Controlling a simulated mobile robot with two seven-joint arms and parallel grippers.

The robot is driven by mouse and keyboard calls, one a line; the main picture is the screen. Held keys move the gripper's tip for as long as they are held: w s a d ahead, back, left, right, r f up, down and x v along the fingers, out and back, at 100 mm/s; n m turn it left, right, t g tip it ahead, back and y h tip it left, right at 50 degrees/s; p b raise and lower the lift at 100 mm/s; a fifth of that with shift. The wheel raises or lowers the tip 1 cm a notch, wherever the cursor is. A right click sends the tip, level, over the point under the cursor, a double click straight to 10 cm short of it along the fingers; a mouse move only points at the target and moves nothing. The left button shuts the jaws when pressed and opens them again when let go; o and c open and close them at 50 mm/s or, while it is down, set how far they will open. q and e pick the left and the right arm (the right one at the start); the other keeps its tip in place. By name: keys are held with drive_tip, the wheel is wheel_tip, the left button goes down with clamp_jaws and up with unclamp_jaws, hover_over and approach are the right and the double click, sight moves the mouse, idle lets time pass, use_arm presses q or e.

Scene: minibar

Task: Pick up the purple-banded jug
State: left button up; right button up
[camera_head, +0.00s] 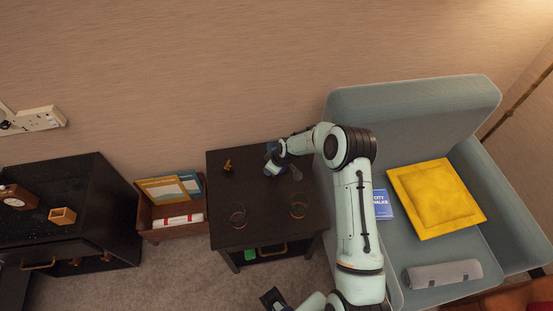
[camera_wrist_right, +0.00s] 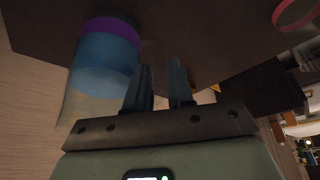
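The purple-banded jug (camera_wrist_right: 105,60) fills the upper left of the right wrist view, with a purple band, a blue body and a pale part. In the head view I cannot make it out clearly beside my right gripper (camera_head: 283,170), which is over the back right of the dark side table (camera_head: 225,190). In the wrist view my right gripper (camera_wrist_right: 160,75) has its two fingers apart with nothing between them. The jug is to the left of both fingers, not between them. My left gripper (camera_head: 272,298) shows at the bottom edge of the head view, partly cut off.
Two glasses with coloured rims (camera_head: 238,217) (camera_head: 298,208) stand on the table's front half. A small yellow-brown object (camera_head: 227,166) stands at the back left. A grey sofa (camera_head: 410,120) is on the right, and a wooden magazine rack (camera_head: 165,235) is on the left.

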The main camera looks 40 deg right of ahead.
drive_tip(key=shift+w+f, duration=0.15)
drive_tip(key=shift+f, duration=0.2)
clamp_jaws()
idle(0.5)
idle(0.7)
drive_tip(key=shift+w+r, duration=0.1)
